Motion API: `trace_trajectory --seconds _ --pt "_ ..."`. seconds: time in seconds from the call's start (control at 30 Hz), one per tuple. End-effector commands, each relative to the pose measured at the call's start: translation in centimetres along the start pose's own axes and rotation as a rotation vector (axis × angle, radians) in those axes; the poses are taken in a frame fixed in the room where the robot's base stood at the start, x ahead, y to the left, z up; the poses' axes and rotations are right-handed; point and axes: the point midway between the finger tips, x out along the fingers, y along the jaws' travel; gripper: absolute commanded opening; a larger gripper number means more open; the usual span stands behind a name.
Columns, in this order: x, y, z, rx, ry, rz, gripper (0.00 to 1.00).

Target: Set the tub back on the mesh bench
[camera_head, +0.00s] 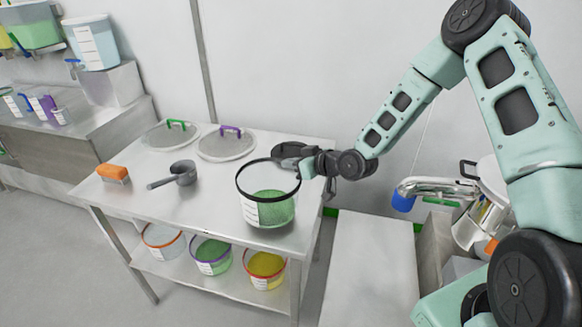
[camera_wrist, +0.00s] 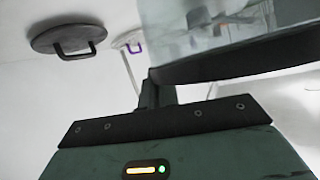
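The clear tub (camera_head: 249,207) has a black rim, a white label and green granules inside. It appears upright over the front right part of the steel bench (camera_head: 150,205); whether its base touches the top is unclear. My gripper (camera_head: 318,166) is at the right side of its rim and appears shut on it. In the wrist view the tub (camera_wrist: 205,35) fills the upper right, its black rim against my gripper's narrow fingers (camera_wrist: 158,92). One finger is largely hidden. A dark lid (camera_wrist: 68,38) with a black handle shows at upper left.
On the bench are a green-handled lid (camera_head: 157,138), a purple-handled lid (camera_head: 226,147), a grey scoop (camera_head: 182,174) and an orange brush (camera_head: 113,173). Several tubs stand on the shelf below. A bare grey surface (camera_head: 372,265) lies to the right, near a metal vessel (camera_head: 468,235).

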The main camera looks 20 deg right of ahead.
Motion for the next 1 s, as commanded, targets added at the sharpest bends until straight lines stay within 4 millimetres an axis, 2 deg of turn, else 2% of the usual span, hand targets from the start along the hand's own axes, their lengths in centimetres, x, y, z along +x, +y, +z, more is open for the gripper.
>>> trace_trajectory --seconds 0.2,0.57,0.6,0.67,1.0 --pt "0.8 0.2 1.7 0.0 0.002 0.0 0.0" --pt "1.0 0.3 2.2 -0.001 0.002 0.0 0.0" --pt "1.0 0.3 2.1 -0.001 0.001 0.0 0.11" --pt "0.9 0.3 2.1 -0.001 0.001 0.001 0.25" --pt "0.8 0.3 1.8 -0.001 0.001 0.001 0.25"
